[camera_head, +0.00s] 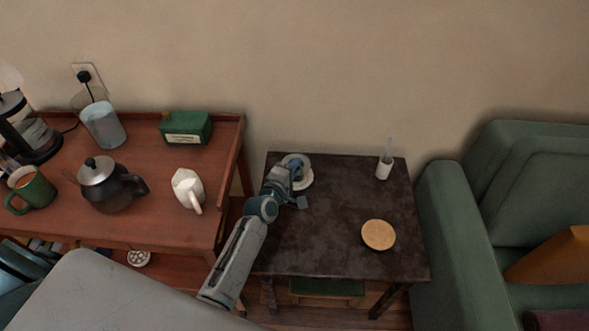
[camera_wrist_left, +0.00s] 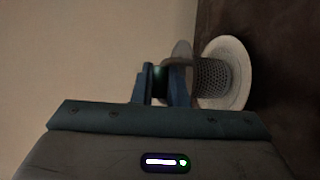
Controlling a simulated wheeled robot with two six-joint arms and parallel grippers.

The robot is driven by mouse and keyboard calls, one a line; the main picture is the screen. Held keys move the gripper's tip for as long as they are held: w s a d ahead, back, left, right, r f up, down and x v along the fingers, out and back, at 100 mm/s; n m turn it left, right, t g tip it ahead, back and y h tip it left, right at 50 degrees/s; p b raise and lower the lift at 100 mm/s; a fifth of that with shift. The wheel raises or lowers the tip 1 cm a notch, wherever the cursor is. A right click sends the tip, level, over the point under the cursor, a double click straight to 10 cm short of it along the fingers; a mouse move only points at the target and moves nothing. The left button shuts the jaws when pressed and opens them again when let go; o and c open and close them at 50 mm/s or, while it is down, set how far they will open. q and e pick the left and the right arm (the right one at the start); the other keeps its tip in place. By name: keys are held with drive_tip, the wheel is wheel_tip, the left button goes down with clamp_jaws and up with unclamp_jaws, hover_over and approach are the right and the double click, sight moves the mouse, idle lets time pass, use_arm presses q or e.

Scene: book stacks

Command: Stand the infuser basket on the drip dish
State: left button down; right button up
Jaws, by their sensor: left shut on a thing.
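The infuser basket (camera_wrist_left: 211,76), a grey mesh cup with a rim and handle, shows in the left wrist view. My left gripper (camera_wrist_left: 165,85) is shut on its handle side. The fingers hide part of the basket. The drip dish (camera_wrist_left: 241,72) is a pale round dish on the dark table, directly below the basket's base. The basket looks roughly upright over the dish; I cannot tell whether it touches. In the head view the dish (camera_head: 307,182) is at the table's back left, and my left gripper (camera_head: 295,175) largely covers it. My right gripper is not in view.
The dark table (camera_head: 330,235) also holds a round cork-coloured mat (camera_head: 378,235) and a white cup with a stick (camera_head: 384,168). A wooden cabinet (camera_head: 150,225) with a teapot (camera_head: 108,187) and white jug (camera_head: 187,188) stands left. A green armchair (camera_head: 450,220) stands right.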

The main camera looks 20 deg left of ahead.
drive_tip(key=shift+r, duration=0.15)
use_arm(q)
drive_tip(key=shift+f, duration=0.1)
drive_tip(key=c, duration=1.4)
unclamp_jaws()
drive_tip(key=shift+c, duration=0.2)
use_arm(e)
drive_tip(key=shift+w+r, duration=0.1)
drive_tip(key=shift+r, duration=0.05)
use_arm(q)
drive_tip(key=shift+s, duration=0.1)
drive_tip(key=v, duration=0.7)
drive_tip(key=shift+s+p, duration=0.2)
drive_tip(key=shift+p, duration=0.15)
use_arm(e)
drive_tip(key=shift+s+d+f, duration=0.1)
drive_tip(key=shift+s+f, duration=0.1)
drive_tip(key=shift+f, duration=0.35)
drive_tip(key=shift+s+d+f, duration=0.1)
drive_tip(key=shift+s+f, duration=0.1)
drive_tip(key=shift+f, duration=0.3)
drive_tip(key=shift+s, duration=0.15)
